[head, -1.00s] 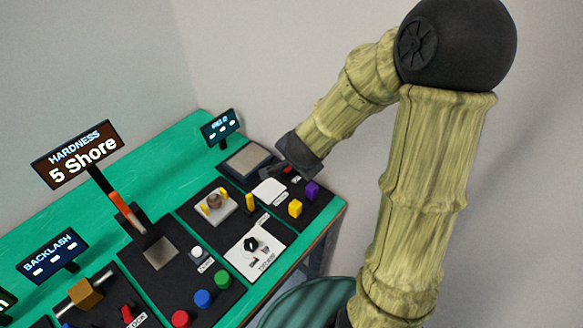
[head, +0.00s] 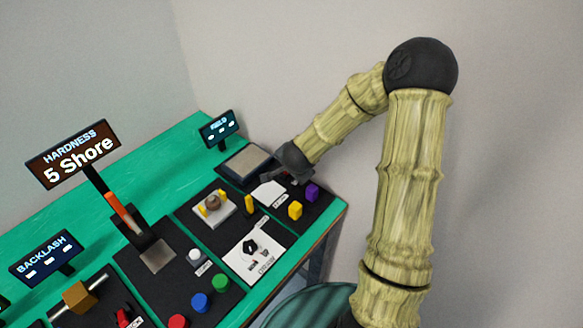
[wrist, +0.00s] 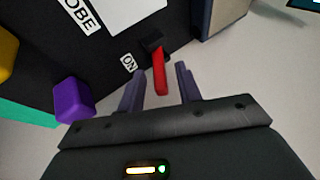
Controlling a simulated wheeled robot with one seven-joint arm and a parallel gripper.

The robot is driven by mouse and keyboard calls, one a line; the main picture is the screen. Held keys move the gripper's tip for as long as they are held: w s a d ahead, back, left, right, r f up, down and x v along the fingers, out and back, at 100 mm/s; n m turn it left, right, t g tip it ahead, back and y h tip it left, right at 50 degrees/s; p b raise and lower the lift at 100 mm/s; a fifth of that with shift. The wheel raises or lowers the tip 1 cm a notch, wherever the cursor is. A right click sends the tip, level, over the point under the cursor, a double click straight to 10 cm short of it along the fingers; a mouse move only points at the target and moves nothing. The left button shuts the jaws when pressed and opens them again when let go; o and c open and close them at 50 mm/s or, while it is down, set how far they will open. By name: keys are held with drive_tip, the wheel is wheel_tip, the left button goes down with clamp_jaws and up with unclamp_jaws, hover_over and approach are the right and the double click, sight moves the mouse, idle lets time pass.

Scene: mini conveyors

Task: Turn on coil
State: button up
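A red switch lever (wrist: 158,76) on a black base stands beside an "ON" label in the wrist view. My gripper (wrist: 160,69) is open, with one dark finger on each side of the lever and visible gaps to both. Whether the lever is on or off is not clear. In the head view my gripper (head: 278,178) is low over the far right panel and mostly hides the switch. The small display (head: 218,128) behind that panel, apparently reading "FIELD", shows only dashes.
Close by are a white pad (head: 268,193), a purple block (head: 312,191), a yellow block (head: 295,209) and a grey plate (head: 247,163). Other panels with buttons, an orange lever (head: 122,211) and displays fill the green table (head: 160,148) to the left.

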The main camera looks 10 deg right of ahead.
drive_tip(key=shift+w+f, duration=0.15)
drive_tip(key=shift+f, duration=0.1)
clamp_jaws()
